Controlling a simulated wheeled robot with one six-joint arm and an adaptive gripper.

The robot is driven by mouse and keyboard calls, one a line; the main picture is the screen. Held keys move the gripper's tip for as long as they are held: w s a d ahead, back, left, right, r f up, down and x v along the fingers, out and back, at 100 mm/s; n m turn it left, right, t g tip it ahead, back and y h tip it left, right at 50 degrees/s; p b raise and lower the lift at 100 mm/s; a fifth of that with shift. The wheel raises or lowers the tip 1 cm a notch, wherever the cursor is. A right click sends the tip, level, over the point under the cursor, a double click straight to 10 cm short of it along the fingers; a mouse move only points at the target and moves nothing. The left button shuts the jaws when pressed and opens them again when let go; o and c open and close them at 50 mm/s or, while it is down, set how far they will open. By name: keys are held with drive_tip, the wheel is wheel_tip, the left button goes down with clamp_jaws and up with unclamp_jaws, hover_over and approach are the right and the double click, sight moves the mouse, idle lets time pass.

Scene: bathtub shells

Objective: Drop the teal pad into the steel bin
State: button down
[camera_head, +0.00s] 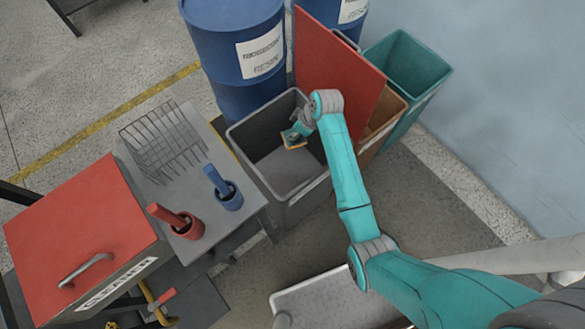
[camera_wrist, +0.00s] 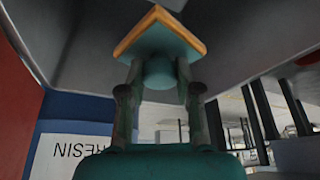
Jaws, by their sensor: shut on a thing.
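The teal pad (camera_head: 293,138) is a small square piece with an orange edge. It also shows in the wrist view (camera_wrist: 160,42), held at the tips of the fingers. My gripper (camera_head: 300,130) is shut on the pad, over the open mouth of the grey steel bin (camera_head: 306,203). In the wrist view, the fingers of my gripper (camera_wrist: 160,66) grip the pad's underside, and grey bin walls (camera_wrist: 255,45) lie around it. The pad appears clear of the walls; its exact height in the bin is hard to tell.
A red panel (camera_head: 335,60) stands behind the bin, with a brown bin (camera_head: 388,112) and a teal bin (camera_head: 425,70) beyond. Blue drums (camera_head: 228,60) stand behind. A bench on the left holds a wire rack (camera_head: 160,140), two pots with handled tools, and a red-lidded box (camera_head: 75,220).

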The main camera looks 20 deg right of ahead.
drive_tip(key=shift+f, duration=0.1)
drive_tip(key=c, duration=0.7)
unclamp_jaws()
drive_tip(key=v, duration=1.2)
